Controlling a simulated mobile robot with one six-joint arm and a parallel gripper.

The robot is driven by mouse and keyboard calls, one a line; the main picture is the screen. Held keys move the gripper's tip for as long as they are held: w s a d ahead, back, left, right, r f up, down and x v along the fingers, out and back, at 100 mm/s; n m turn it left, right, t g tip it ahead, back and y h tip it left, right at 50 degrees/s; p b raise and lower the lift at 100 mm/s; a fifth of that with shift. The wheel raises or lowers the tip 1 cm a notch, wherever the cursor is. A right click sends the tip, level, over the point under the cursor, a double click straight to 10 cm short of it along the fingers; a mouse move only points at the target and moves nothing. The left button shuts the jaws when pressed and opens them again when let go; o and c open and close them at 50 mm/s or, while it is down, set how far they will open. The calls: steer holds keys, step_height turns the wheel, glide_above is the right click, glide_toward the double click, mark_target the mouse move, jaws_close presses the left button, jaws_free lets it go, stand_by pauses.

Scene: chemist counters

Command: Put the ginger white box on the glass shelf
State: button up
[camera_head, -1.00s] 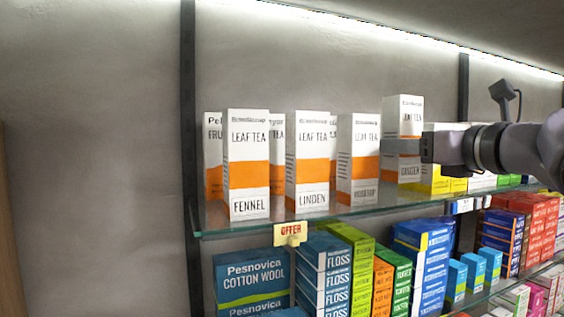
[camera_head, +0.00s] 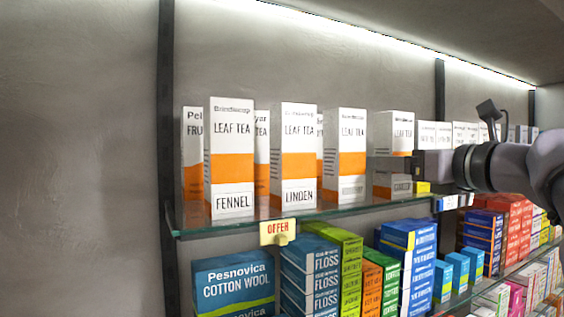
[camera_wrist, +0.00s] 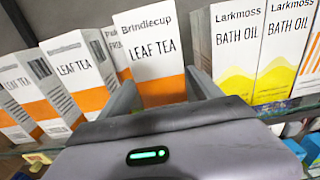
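The ginger box (camera_head: 400,135) is white with an orange band. In the head view it is upright at the right end of the front row of leaf tea boxes. My gripper (camera_head: 408,164) reaches it from the right, and its fingers cover part of the band. In the wrist view the box (camera_wrist: 152,50) is between the two fingertips of my gripper (camera_wrist: 162,84), which appear to press its sides. The box is at or very near the glass shelf (camera_head: 330,212); I cannot tell whether its base touches. Its lower part is hidden in the wrist view.
Fennel (camera_head: 230,130), linden (camera_head: 298,130) and another leaf tea box (camera_head: 345,130) stand to the left, with more boxes behind. Bath oil boxes (camera_wrist: 237,45) stand close on the right. Stacked coloured boxes (camera_head: 235,285) fill the shelf below. The dark shelf upright (camera_head: 167,120) is at the left.

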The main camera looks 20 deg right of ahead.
steer(key=shift+w+a, duration=0.15)
steer(key=shift+a, duration=0.05)
steer(key=shift+s+d+r, duration=0.15)
steer(key=shift+s+r, duration=0.05)
steer(key=shift+r, duration=0.05)
steer(key=s+b, duration=0.2)
steer(key=s, duration=1)
steer(key=shift+d+b, duration=0.35)
steer(key=shift+d, duration=0.1)
steer(key=shift+w, duration=0.1)
